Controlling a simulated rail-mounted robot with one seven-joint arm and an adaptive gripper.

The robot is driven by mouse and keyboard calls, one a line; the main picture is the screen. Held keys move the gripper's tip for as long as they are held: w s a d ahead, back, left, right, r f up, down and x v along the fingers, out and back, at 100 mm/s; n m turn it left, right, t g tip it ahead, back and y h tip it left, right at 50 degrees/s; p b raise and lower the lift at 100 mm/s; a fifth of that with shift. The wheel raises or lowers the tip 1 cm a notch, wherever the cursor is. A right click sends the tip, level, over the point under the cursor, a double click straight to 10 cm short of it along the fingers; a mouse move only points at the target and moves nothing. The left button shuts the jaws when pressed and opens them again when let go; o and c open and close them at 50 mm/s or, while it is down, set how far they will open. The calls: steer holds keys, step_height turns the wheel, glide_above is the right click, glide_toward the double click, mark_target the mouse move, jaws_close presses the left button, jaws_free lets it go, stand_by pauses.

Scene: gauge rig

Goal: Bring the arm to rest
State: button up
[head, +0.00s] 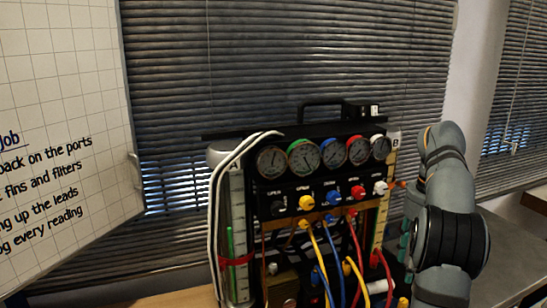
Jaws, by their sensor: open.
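My arm (440,200) stands at the right of the head view, a grey set of links with a wide black joint. It is folded upright, in front of the right side of the gauge rig (325,190). My gripper cannot be made out in this view. The rig is a black manifold panel with a row of several round gauges (332,152) and coloured knobs below them. Yellow, blue and red hoses (322,262) hang from its ports. My arm hides part of what lies at the rig's right.
A white flip chart (65,130) with handwriting stands at the left. Window blinds (290,60) fill the back. A white hose (222,190) loops over the rig's left side. Bare wooden bench (175,298) shows at the lower left, and another surface lies at the far right.

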step_height(320, 180, down, 11)
steer(key=shift+a+r, duration=0.1)
steer(key=shift+n, duration=0.3)
stand_by(0.4)
